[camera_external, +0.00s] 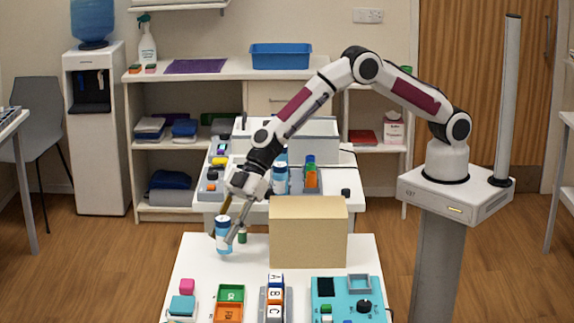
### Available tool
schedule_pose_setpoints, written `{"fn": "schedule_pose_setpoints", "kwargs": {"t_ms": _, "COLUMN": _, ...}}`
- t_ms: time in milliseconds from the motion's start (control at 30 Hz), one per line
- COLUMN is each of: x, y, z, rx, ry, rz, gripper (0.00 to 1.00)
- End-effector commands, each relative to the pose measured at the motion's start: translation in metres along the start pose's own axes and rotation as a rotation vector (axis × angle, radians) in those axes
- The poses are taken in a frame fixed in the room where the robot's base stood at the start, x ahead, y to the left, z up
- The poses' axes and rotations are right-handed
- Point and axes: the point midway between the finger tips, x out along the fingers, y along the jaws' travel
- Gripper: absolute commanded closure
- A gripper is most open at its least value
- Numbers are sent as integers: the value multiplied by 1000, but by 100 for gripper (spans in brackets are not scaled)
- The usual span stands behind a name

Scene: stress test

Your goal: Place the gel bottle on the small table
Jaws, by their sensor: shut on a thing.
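A blue and white bottle (223,242), seemingly the gel bottle, stands about upright at the back left of the front white table (195,256). My gripper (225,220) points down at it and is shut on its upper part. I cannot tell whether the bottle's base touches the tabletop. A second white table (349,203) stands behind the front one. A similar blue and white bottle (280,180) stands on it, partly hidden by my arm. I cannot tell which of the two is the small table.
A tan box (307,232) stands right of the held bottle, and a small green item (242,237) is close beside it. Coloured blocks, green and orange trays (230,303) and a teal panel (348,301) fill the front. Some tabletop around the bottle is bare.

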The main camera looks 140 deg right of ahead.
Motion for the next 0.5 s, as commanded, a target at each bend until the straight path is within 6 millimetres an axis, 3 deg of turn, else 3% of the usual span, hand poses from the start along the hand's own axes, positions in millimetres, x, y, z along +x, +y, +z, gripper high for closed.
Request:
{"fn": "schedule_pose_setpoints", "kwargs": {"t_ms": 200, "x": 14, "y": 0, "z": 14, "rx": 1, "ry": -1, "rz": 0, "gripper": 95}}
{"fn": "schedule_pose_setpoints", "kwargs": {"t_ms": 500, "x": 15, "y": 0, "z": 15, "rx": 0, "ry": 0, "rz": 1, "gripper": 95}}
